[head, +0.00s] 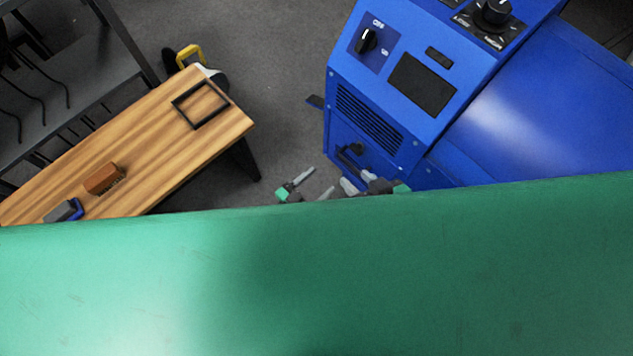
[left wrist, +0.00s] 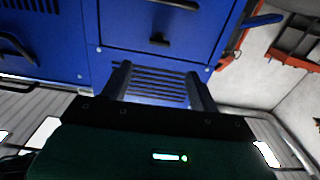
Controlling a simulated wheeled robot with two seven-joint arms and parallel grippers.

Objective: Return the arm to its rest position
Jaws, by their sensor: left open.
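My left gripper (head: 322,179) is low in the middle of the head view, over the grey floor in front of the blue machine (head: 400,105). In the left wrist view its two dark fingers (left wrist: 158,72) stand apart with nothing between them. They face the slatted vent of the blue cabinet (left wrist: 150,30); I cannot tell the distance. My right gripper (head: 353,177) is just right of the left one in the head view, close to the machine's lower front. Its fingers are small and partly hidden, so its opening is unclear. Most of both arms is hidden.
A wooden bench (head: 150,140) at the left bears a black frame (head: 200,104), a brown block (head: 104,178) and a blue-grey tool (head: 64,210). A dark shelf (head: 60,80) stands behind it. Grey floor (head: 270,90) is free between bench and machine. Something green blocks the lower head view.

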